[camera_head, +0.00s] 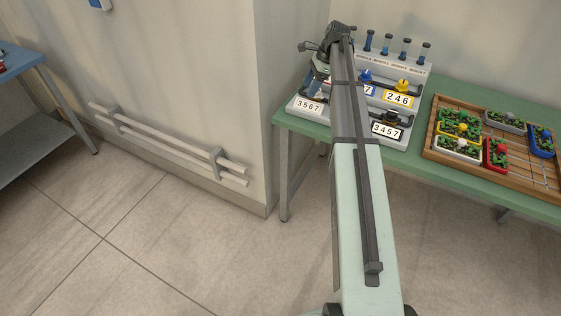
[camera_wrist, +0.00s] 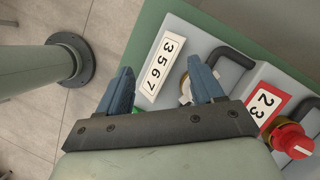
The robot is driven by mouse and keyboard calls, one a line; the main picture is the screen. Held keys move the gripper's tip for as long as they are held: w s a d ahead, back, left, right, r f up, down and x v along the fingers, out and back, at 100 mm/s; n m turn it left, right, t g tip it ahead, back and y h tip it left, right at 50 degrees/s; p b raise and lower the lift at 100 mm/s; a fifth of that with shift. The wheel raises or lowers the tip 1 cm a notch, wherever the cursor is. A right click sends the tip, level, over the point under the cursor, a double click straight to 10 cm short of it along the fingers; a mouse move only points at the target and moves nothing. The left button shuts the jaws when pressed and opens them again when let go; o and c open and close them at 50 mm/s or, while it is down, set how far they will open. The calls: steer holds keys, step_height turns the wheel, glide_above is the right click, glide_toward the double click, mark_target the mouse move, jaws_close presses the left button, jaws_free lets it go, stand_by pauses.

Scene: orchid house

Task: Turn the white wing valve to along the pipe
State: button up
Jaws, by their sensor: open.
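A white wing valve (camera_wrist: 184,88) shows in the wrist view beside the white label 3567 (camera_wrist: 164,67). It is mostly hidden behind my right finger, so I cannot tell how its wing lies to the dark pipe (camera_wrist: 231,58). My gripper (camera_wrist: 160,66) is open, its blue fingers apart, with the label between them in the picture. I cannot tell whether a finger touches the valve. In the head view my gripper (camera_head: 314,88) is over the left end of the valve board, just above the label 3567 (camera_head: 308,105), and the white valve is hidden there.
A red valve (camera_wrist: 292,138) sits beside a red-edged label in the wrist view. Blue (camera_head: 365,76), yellow (camera_head: 403,85) and black (camera_head: 392,118) valves stand to the right on the board. A wooden tray (camera_head: 433,150) of plants lies further right on the green table (camera_head: 535,203).

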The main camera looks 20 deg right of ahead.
steer(key=s+a+f+n, duration=0.1)
steer(key=s+a+f, duration=0.1)
steer(key=a+f, duration=0.1)
steer(key=s+a+f+n, duration=0.1)
steer(key=s+a+f, duration=0.1)
steer(key=a+f, duration=0.1)
steer(key=s+a+f+n+g, duration=0.1)
steer(key=a+f, duration=0.3)
steer(key=a, duration=0.1)
steer(key=shift+s+a, duration=0.25)
steer(key=shift+s, duration=0.15)
steer(key=s+a+f+n+g, duration=0.1)
steer(key=s+a+f+n, duration=0.2)
steer(key=f, duration=0.9)
steer(key=s, duration=0.3)
steer(key=shift+s+a+f+g+h, duration=0.3)
steer(key=shift+s+a+f, duration=0.05)
steer(key=shift+s+a, duration=0.05)
